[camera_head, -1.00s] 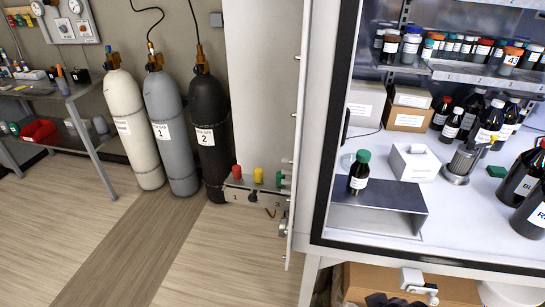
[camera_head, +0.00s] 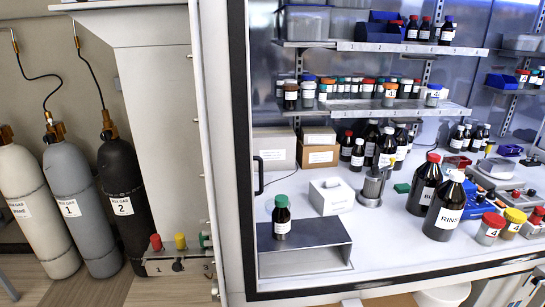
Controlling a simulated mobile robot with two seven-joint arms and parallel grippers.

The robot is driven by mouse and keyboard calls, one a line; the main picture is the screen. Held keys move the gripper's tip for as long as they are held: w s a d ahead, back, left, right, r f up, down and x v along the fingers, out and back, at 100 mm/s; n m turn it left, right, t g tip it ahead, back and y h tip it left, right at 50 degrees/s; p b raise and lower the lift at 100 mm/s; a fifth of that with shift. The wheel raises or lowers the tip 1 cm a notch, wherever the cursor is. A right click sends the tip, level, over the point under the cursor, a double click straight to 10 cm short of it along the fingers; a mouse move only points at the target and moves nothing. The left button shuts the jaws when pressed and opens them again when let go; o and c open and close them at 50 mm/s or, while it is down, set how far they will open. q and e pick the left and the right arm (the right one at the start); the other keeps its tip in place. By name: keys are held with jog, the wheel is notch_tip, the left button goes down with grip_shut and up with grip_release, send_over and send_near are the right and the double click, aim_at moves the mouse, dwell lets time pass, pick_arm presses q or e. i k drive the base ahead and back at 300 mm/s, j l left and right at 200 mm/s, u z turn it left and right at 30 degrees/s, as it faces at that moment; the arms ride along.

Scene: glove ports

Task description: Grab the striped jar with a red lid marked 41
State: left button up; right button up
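I cannot make out for certain a striped jar with a red lid marked 41. A grey jar with a red lid (camera_head: 490,229) stands at the front right of the bench; its label seems to start with 4, the rest is unclear. Another red-lidded jar (camera_head: 534,224) stands at the right edge, partly cut off. A jar with an orange lid (camera_head: 389,96) stands on the middle shelf, its marking too small to read. Neither of my grippers is in view.
A yellow-lidded jar (camera_head: 512,225) stands between the red-lidded ones. Large dark bottles (camera_head: 443,212) stand to their left. A green-capped bottle (camera_head: 281,217) stands on a metal riser (camera_head: 305,260). The cabinet's frame (camera_head: 238,150) edges the bench at left; gas cylinders (camera_head: 125,180) stand beyond it.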

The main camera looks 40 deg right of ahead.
aim_at(492, 223)
jog(key=z, duration=2.55)
